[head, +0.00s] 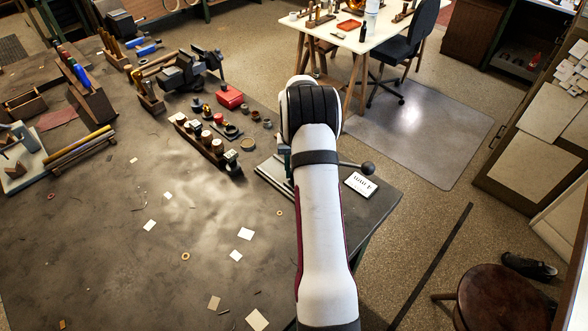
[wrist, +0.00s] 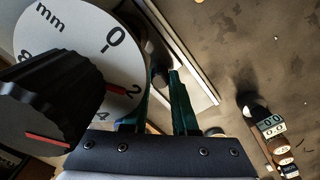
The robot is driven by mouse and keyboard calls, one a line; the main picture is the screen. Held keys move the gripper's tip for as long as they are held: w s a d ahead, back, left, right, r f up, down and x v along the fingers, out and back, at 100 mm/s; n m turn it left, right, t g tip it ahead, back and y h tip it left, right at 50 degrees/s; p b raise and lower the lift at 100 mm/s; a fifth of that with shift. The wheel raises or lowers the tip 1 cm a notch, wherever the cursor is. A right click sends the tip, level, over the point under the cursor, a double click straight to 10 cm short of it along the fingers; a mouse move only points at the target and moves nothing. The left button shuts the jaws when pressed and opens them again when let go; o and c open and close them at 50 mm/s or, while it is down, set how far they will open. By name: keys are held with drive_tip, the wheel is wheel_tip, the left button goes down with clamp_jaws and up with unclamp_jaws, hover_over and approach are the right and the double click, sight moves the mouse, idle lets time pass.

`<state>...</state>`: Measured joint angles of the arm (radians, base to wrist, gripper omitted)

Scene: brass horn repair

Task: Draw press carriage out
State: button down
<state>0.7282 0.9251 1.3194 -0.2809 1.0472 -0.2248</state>
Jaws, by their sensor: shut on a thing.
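The press stands at the bench's right corner in the head view, mostly hidden behind my arm. Its pale base plate (head: 270,178) shows left of my arm, and a lever with a dark ball end (head: 367,168) sticks out to the right. In the wrist view a round white dial (wrist: 105,45) marked in mm and a black ribbed knob (wrist: 50,100) with a red line fill the left. My gripper (wrist: 163,75) has its teal fingers shut on a dark, knob-like part of the press carriage (wrist: 158,78), over the plate's bright edge (wrist: 200,85). The carriage is otherwise hidden.
A white card (head: 360,184) lies right of the press by the bench edge. A wooden rack of stamps (head: 205,143), a red box (head: 229,97) and a vise (head: 185,72) stand to the left. The bench (head: 120,250) has open room with paper scraps.

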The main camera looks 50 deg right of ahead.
drive_tip(key=w, duration=0.9)
drive_tip(key=shift+w, duration=0.75)
drive_tip(key=c, duration=0.7)
unclamp_jaws()
wheel_tip(320, 180, up, 8)
drive_tip(key=shift+f, duration=0.2)
